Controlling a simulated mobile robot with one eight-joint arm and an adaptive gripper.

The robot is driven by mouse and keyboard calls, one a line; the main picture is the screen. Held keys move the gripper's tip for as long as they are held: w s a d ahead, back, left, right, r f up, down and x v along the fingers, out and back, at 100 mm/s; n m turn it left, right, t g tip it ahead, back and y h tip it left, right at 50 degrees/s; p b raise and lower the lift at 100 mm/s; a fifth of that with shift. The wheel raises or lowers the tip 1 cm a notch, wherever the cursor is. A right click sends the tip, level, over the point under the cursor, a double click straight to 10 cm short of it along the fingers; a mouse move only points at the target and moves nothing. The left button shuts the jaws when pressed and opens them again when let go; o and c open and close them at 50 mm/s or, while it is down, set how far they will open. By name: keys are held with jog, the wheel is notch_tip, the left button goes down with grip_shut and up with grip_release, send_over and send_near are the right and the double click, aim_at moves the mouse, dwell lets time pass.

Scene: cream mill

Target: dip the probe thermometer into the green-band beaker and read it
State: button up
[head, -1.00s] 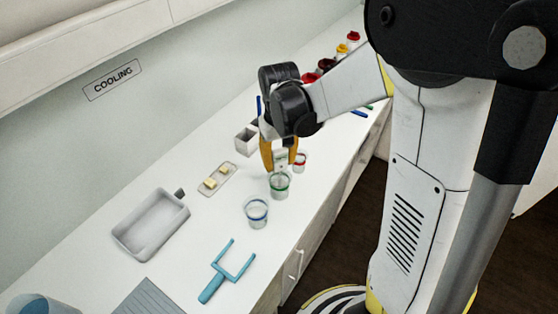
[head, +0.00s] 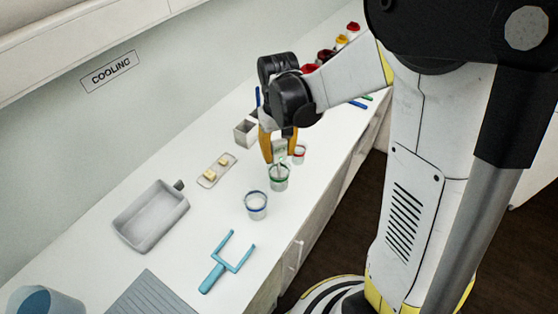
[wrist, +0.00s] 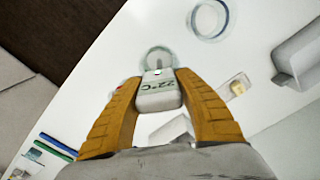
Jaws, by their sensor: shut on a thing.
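My gripper (head: 280,157), with orange fingers, is shut on the white body of the probe thermometer (head: 280,148). In the wrist view the thermometer (wrist: 158,92) lies between the fingertips, and its green display appears to read 22°C. The green-band beaker (head: 279,180) stands upright on the counter directly below the gripper. The probe points down to the beaker's mouth and appears to reach inside; how deep its tip is I cannot tell. In the wrist view the beaker's rim (wrist: 158,52) shows just beyond the thermometer.
A blue-band beaker (head: 256,206) stands nearer on the white counter, and a red-band beaker (head: 299,154) stands close behind the gripper. A small tray with yellow blocks (head: 216,171), a grey scoop-like pan (head: 150,217) and a blue forked holder (head: 226,264) lie to the left and front.

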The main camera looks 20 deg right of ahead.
dwell(0.8)
jog(key=shift+r+p, duration=4.05)
jog(key=shift+r, duration=1.6)
